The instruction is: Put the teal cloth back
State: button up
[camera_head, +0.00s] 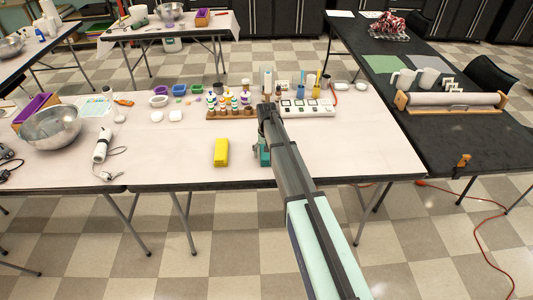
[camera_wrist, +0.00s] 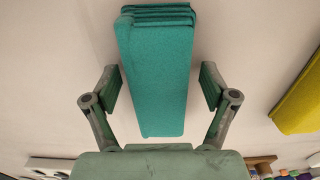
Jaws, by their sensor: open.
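The teal cloth (camera_wrist: 156,75) is a folded, layered strip lying on the pale table. In the wrist view it sits between the two open fingers of my gripper (camera_wrist: 157,90), with a gap on each side. In the head view only a bit of the teal cloth (camera_head: 264,157) shows beside my arm, which hides the rest. My gripper (camera_head: 264,140) is over the cloth there, with its fingers mostly hidden by the arm.
A yellow cloth (camera_head: 221,152) lies to the left of the teal one, also at the right edge of the wrist view (camera_wrist: 300,100). Behind stand a wooden rack of small bottles (camera_head: 230,112) and a white tray (camera_head: 300,108). Table to the right is bare.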

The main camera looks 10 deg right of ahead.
notch_tip(320, 180, up, 12)
jog(key=b, duration=0.3)
jog(key=shift+r, duration=0.15)
dwell(0.4)
